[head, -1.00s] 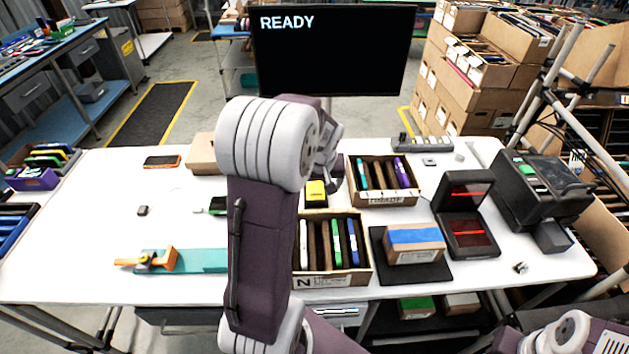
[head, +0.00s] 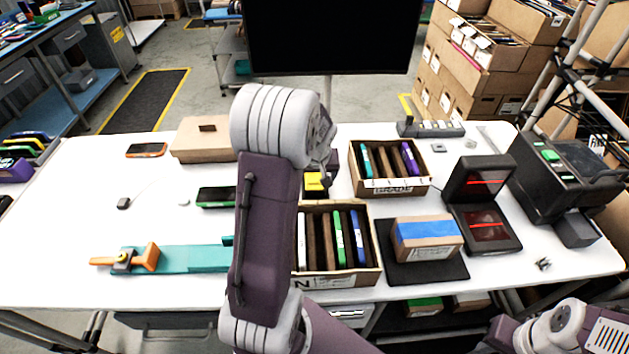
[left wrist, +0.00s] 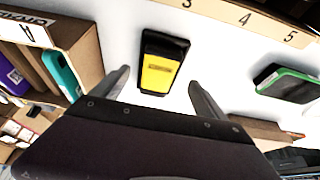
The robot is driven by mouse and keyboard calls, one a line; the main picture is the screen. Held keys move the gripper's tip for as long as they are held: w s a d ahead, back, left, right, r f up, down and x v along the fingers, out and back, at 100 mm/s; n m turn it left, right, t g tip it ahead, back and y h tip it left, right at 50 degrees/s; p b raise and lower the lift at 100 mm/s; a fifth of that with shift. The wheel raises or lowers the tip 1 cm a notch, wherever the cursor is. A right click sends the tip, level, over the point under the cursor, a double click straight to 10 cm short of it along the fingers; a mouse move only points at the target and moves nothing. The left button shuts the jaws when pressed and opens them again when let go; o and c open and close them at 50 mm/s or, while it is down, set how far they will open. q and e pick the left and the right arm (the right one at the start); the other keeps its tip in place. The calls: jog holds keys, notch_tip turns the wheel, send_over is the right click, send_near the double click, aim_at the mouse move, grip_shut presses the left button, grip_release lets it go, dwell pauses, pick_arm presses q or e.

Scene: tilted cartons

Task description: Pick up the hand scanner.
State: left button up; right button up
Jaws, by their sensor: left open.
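A black and yellow handheld device, which looks like the hand scanner (head: 315,185), lies on the white table between the two file cartons, partly hidden by my left arm. In the left wrist view the hand scanner (left wrist: 160,72) lies flat, yellow face up, ahead of and between the finger tips. My left gripper (left wrist: 160,82) is open and empty, with one finger to each side of it in the picture; contact is not visible. In the head view my left gripper (head: 326,168) is mostly hidden behind its own wrist. My right gripper is out of view.
A front carton (head: 335,282) and a back carton (head: 392,187) with upright folders stand close to the scanner. A green-edged black device (head: 216,197) lies left of my arm. A black stand with red lights (head: 482,230) is at right.

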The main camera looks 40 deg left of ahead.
aim_at(315, 182)
pick_arm(q)
jog(key=x, duration=0.5)
jog(key=shift+d+r, duration=0.1)
jog(key=shift+r, duration=0.05)
jog(key=c, duration=1.3)
jog(key=shift+o, duration=0.2)
jog(key=shift+r, duration=0.1)
